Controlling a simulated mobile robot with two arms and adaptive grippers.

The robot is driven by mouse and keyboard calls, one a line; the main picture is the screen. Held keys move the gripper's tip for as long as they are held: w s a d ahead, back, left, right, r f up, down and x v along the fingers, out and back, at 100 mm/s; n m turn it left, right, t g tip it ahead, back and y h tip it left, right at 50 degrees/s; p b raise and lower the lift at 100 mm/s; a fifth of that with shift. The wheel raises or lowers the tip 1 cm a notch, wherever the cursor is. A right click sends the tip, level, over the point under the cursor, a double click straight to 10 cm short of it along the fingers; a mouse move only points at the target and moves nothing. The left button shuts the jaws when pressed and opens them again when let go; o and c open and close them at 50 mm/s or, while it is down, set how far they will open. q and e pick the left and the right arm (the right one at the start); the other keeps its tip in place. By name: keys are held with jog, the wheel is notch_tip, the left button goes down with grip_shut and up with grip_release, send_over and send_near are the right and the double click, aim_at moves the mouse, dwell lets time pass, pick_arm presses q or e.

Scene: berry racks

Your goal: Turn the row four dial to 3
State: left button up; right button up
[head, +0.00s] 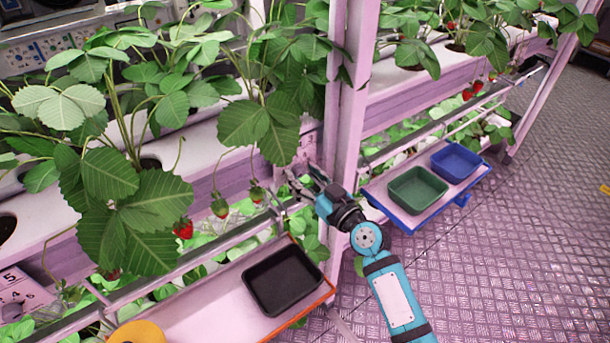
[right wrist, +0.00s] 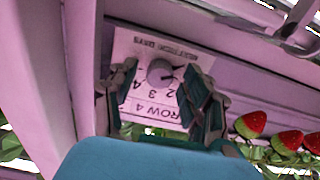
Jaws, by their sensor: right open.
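The row four dial is a grey round knob (right wrist: 160,72) on a white panel (right wrist: 148,48) marked ROW 4, which appears upside down in the right wrist view. Digits 2, 3 and 4 show on the panel. A dark mark lies at the knob's right side; I cannot tell the exact setting. My right gripper (right wrist: 157,82) is open, with one finger left and one right of the knob, and gaps show on both sides. In the head view my right gripper (head: 300,182) is at the rack beside the pink post, below leaves partly covering the panel (head: 309,143). My left gripper is not in view.
A pink post (head: 346,130) stands close to my right arm. Red strawberries (right wrist: 251,124) hang beside the gripper. A black tray (head: 322,283) lies on the lower shelf; green (head: 418,207) and blue (head: 482,151) trays are at right. Another numbered panel (head: 22,284) is at lower left.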

jog(key=shift+c, duration=0.3)
grip_shut()
